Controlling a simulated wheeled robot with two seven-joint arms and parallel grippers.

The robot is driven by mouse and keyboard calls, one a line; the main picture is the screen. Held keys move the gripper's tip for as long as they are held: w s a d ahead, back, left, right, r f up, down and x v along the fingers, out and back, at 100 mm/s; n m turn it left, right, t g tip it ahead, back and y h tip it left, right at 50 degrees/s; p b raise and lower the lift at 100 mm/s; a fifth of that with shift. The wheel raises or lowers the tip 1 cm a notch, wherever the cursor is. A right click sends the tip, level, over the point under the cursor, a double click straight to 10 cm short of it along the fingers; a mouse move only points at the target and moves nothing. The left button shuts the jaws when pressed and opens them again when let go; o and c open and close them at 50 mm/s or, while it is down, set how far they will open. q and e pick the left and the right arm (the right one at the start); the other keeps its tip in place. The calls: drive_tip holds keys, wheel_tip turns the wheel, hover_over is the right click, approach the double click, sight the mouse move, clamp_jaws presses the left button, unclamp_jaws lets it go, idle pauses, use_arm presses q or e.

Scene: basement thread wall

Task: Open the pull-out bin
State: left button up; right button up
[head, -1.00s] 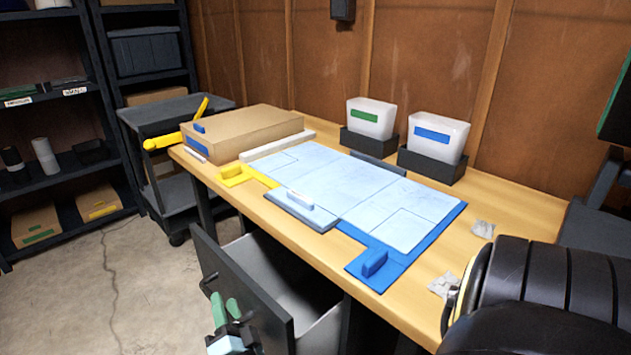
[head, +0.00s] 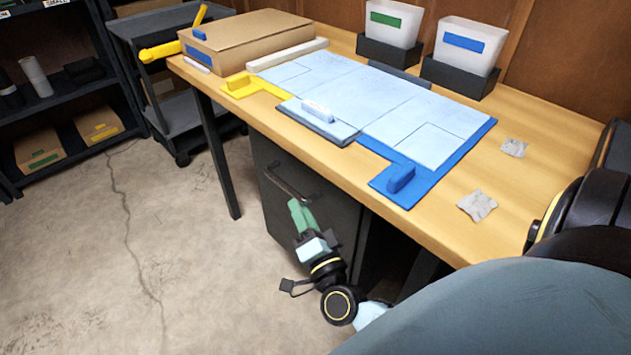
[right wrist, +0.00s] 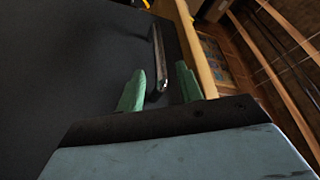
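The pull-out bin's dark grey front (head: 270,205) is under the workbench, close to flush with its edge, and no bin interior shows. A dark bar handle (head: 290,184) runs across the upper part of this front. My right gripper (head: 297,206) is at the handle with green fingers pointing at it. In the right wrist view, the handle (right wrist: 159,58) lies between the two separated fingers of the gripper (right wrist: 160,88), with gaps on both sides. The bin front (right wrist: 60,70) fills the left of that view. My left gripper is not in view.
The wooden workbench (head: 345,165) above holds a blue-edged board (head: 465,155), a cardboard box (head: 245,38) and two white bins (head: 393,22) (head: 468,45). A grey cart (head: 190,115) stands at the back left. The concrete floor (head: 190,260) before the bin is clear.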

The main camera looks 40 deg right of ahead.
drive_tip(key=p+v, duration=0.1)
drive_tip(key=v, duration=0.6)
drive_tip(key=s+a+f+n+g+y+p, duration=0.1)
drive_tip(key=a+f+n+g+y+p, duration=0.1)
drive_tip(key=f, duration=0.4)
drive_tip(key=s+a+f+n+g+y+p, duration=0.1)
drive_tip(key=s+f+n+g+y+p, duration=0.1)
drive_tip(key=f+n+p, duration=0.4)
drive_tip(key=shift+s+a+f+n+g+y, duration=0.3)
drive_tip(key=shift+a+f+n+g+y, duration=0.1)
drive_tip(key=shift+n+g+y, duration=0.5)
drive_tip(key=shift+s, duration=0.1)
